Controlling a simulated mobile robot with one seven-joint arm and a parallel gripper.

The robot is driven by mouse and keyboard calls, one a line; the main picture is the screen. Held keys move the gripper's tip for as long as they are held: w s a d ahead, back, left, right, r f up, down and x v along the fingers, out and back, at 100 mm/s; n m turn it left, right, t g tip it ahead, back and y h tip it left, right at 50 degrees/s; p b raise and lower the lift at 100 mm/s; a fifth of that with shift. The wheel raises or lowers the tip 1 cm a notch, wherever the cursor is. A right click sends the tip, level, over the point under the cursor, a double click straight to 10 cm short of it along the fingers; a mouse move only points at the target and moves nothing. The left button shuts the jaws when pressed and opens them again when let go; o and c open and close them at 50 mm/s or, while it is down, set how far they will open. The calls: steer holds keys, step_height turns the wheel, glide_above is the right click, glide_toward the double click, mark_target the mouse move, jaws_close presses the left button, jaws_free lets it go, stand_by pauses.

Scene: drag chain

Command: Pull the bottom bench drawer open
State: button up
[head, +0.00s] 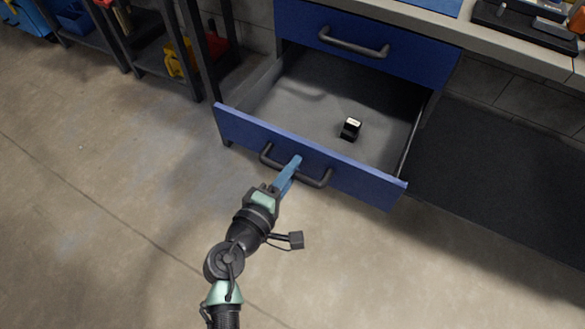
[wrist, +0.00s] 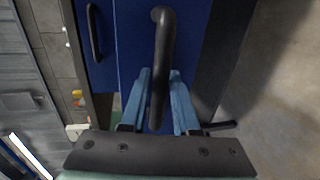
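The bottom bench drawer (head: 315,160) has a blue front and stands pulled well out from the bench in the head view, its grey inside showing. Its dark bar handle (head: 318,181) is on the front face. My gripper (head: 295,163) is at the middle of this handle. In the wrist view, the handle (wrist: 162,50) runs between my two blue fingers (wrist: 161,80), one on each side. The fingertips look closed against the bar. The handle's lower part hides some of the gap between the fingers.
A small black object with a pale top (head: 350,129) lies inside the drawer. The upper blue drawer (head: 365,45) is shut above it. A dark shelf rack (head: 160,50) stands to the left. The concrete floor (head: 100,220) before the drawer is clear.

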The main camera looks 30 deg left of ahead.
steer(key=shift+o, duration=1.4)
steer(key=shift+s, duration=0.1)
steer(key=p+v, duration=0.1)
steer(key=v, duration=1.2)
